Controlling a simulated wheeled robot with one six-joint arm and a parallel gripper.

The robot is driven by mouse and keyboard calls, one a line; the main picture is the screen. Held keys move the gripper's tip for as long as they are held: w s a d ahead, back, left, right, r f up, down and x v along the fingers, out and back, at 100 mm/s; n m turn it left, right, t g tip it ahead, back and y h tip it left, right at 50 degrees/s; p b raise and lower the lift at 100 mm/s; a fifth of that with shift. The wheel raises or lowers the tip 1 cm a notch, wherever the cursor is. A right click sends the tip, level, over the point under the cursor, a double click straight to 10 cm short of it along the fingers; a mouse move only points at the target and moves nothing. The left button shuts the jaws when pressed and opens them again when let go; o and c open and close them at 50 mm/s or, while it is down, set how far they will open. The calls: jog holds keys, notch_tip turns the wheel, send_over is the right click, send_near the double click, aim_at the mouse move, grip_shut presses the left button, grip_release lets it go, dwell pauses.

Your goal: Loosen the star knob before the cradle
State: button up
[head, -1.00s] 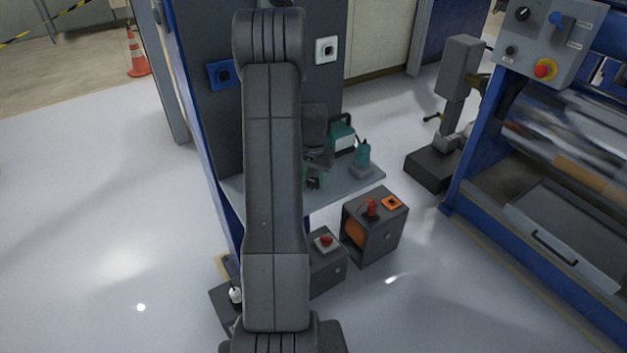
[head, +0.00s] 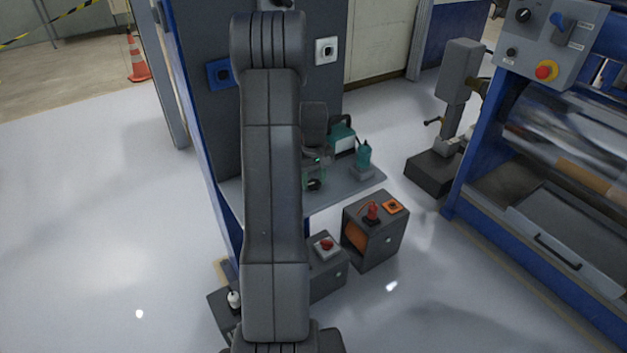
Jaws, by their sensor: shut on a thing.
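A small green holder, which looks like the cradle (head: 321,173), stands on the grey shelf (head: 347,190) just right of my arm. A small dark knob (head: 314,185), which looks like the star knob, shows low at the front of it. My gripper (head: 314,172) is at the holder, below my dark wrist, and is shut on what looks like the star knob. The fingertips are small and dark, and the exact contact is hard to see. My upper arm hides the left part of the shelf.
A teal case (head: 342,137) and a teal bottle (head: 363,156) stand close right on the shelf. Below are a box with a red knob (head: 373,212) and a box with a red button (head: 326,244). A blue-framed roller machine (head: 470,150) stands right. Floor at left is clear.

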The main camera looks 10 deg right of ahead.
aim_at(313, 182)
jog(key=shift+n, duration=0.8)
jog(key=shift+w, duration=0.1)
jog(key=o, duration=1)
notch_tip(313, 182, up, 14)
jog(key=shift+f, duration=0.1)
